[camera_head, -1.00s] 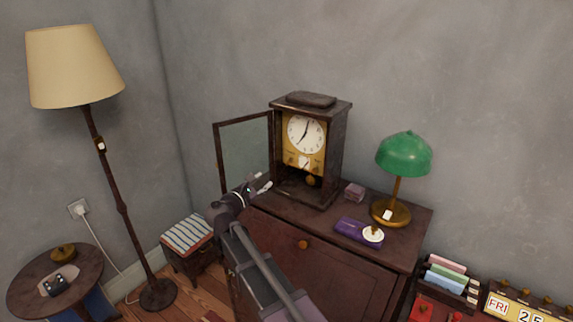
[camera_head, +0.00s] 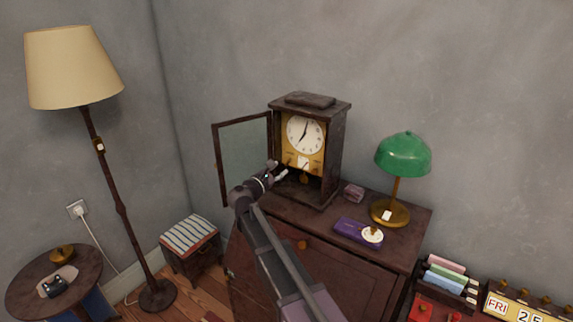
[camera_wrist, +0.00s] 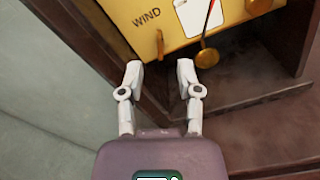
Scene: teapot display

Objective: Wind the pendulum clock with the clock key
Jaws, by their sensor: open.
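The pendulum clock (camera_head: 341,150) stands on the dark cabinet, its glass door (camera_head: 243,155) swung open to the left. Its gold plate (camera_wrist: 120,12) reads WIND in the wrist view. Just below that word a small upright gold piece (camera_wrist: 160,43) sticks out; I cannot tell whether it is the clock key or a fixed stub. The round gold pendulum bob (camera_wrist: 207,58) hangs right of it. My gripper (camera_head: 279,171) is at the open clock front. In the wrist view my gripper (camera_wrist: 159,73) is open and empty, its fingertips either side of and short of the gold piece.
The open door stands close on my gripper's left. On the cabinet (camera_head: 285,222) are a green lamp (camera_head: 403,155), a purple case (camera_head: 352,229) with a round white-topped item, and a small pinkish box (camera_head: 353,192). A floor lamp (camera_head: 120,205) and striped stool (camera_head: 190,235) stand left.

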